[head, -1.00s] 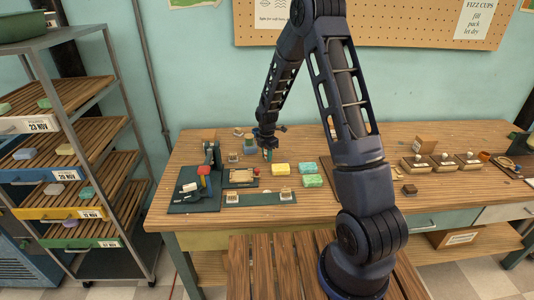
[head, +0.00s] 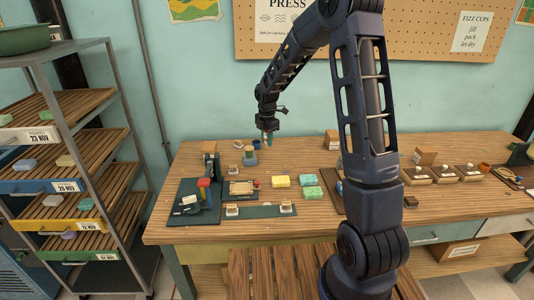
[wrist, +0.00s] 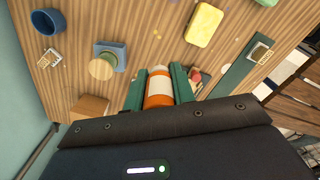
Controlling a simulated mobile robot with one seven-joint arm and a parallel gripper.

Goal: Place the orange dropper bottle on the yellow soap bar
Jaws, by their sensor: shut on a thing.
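The orange dropper bottle (wrist: 159,88), with a white label, is between the green fingers of my gripper (wrist: 160,78) in the wrist view. My gripper (head: 267,138) is shut on it and holds it above the back part of the workbench in the head view. The yellow soap bar (head: 281,181) lies flat on the bench, in front and slightly right of my gripper. It also shows at the upper right in the wrist view (wrist: 204,25), apart from the bottle. The bottle is too small to make out clearly in the head view.
Two green soap bars (head: 309,179) lie right of the yellow bar. A black press stand (head: 197,203) stands left, and a dark strip (head: 259,211) lies in front. A blue holder (wrist: 110,57) with a round wooden piece is near my gripper. A slatted rack (head: 75,150) stands left.

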